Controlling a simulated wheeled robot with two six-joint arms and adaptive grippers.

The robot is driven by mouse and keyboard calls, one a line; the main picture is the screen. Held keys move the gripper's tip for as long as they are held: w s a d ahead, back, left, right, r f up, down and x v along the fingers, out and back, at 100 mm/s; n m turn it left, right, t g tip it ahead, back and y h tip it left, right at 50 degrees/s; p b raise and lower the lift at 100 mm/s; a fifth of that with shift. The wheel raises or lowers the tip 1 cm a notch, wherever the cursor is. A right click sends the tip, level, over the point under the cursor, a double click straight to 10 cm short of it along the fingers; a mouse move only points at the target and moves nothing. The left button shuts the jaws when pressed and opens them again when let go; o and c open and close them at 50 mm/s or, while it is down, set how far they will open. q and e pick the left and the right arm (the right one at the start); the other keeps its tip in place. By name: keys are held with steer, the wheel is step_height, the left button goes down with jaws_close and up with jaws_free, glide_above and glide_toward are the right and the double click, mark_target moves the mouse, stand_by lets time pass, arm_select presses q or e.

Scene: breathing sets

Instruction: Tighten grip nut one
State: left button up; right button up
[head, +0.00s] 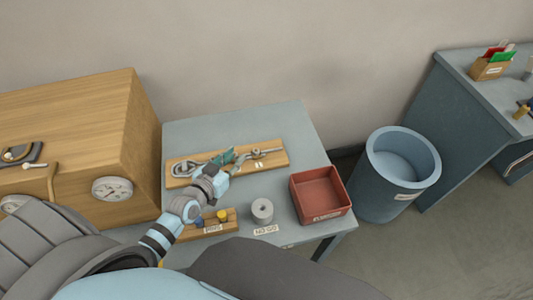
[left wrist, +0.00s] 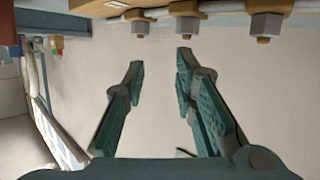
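A wooden board (head: 277,157) lies at the back of the grey table, with silver metal fittings (head: 262,154) along it. My left gripper (head: 232,160) is over the board and hides part of it. In the left wrist view its two teal fingers (left wrist: 160,60) are apart with nothing between them. Three hex nuts on threaded ends show along the top edge: a left nut (left wrist: 138,28), a middle nut (left wrist: 185,26) and a right nut (left wrist: 265,25). The fingertips are apart from them. I cannot tell which is nut one. My right gripper is not in view.
A small wooden stand (head: 220,225) with blue and yellow pieces, a grey ring (head: 262,211) and a red tray (head: 320,193) stand toward the front of the table (head: 190,132). A wooden cabinet (head: 75,130) stands left, a blue bin (head: 378,195) right.

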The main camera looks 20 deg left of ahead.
mark_target(255, 151)
arm_select(q)
steer(key=d, duration=0.1)
steer(key=f+m, duration=0.1)
steer(key=d+g, duration=0.1)
steer(key=shift+w+d+f+m+h, duration=0.15)
steer(key=shift+w+d+m+h, duration=0.15)
steer(key=shift+h, duration=0.1)
steer(key=b+x, duration=0.2)
steer(key=x, duration=0.4)
steer(key=shift+w+a+f, duration=0.15)
steer(key=shift+f, duration=0.05)
steer(key=shift+w, duration=0.25)
steer(key=shift+s+r, duration=0.1)
jaws_close()
